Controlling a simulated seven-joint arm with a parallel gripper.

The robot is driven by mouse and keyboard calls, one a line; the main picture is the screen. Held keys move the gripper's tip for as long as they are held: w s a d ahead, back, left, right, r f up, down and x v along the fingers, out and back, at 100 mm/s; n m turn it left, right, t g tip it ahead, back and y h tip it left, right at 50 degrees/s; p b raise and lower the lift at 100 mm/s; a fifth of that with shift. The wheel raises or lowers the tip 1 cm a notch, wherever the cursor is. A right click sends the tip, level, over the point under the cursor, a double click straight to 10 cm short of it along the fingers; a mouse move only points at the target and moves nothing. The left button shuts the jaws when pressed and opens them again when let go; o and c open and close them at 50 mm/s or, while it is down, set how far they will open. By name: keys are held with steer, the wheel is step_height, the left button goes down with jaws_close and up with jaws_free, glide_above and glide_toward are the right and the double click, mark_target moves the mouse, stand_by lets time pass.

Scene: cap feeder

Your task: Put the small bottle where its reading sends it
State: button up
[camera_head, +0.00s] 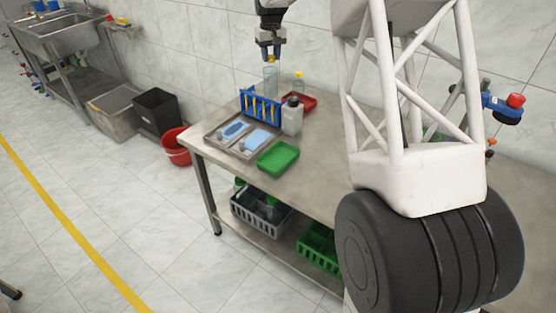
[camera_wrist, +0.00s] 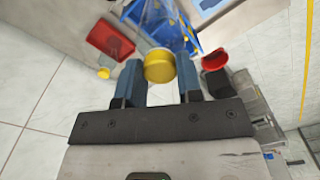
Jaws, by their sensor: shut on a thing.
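My gripper (camera_head: 267,55) hangs high above the back left part of the steel table. In the wrist view its two blue fingers are shut on a round yellow cap (camera_wrist: 159,67). In the head view a clear glass cylinder (camera_head: 270,80) shows just below the fingers. A small yellow-capped bottle (camera_head: 298,83) stands beside the red tray (camera_head: 304,101). A green tray (camera_head: 278,157) lies near the table's front edge.
A blue rack (camera_head: 261,106) with yellow-topped tubes and a pale bottle (camera_head: 292,119) with a dark cap stand close below. A grey tray (camera_head: 216,138) holds blue items. A red bucket (camera_head: 176,148) and a black bin (camera_head: 157,112) stand on the floor to the left.

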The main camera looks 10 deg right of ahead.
steer(key=s+f+m, duration=0.1)
steer(key=s+f, duration=0.2)
steer(key=s, duration=0.7)
steer(key=s+d+f+m, duration=0.1)
steer(key=s+f, duration=0.3)
steer(key=s, duration=0.7)
steer(key=s+d+f+m, duration=0.1)
steer(key=s+f, duration=0.3)
steer(key=s, duration=0.7)
steer(key=shift+f+m, duration=0.15)
steer(key=shift+m, duration=0.55)
steer(key=shift+d, duration=0.1)
steer(key=w+f, duration=0.1)
steer(key=w, duration=1.5)
steer(key=shift+f, duration=0.2)
steer(key=shift+f, duration=1.85)
steer(key=o, duration=0.9)
step_height(320, 180, up, 12)
steer(key=shift+r, duration=0.1)
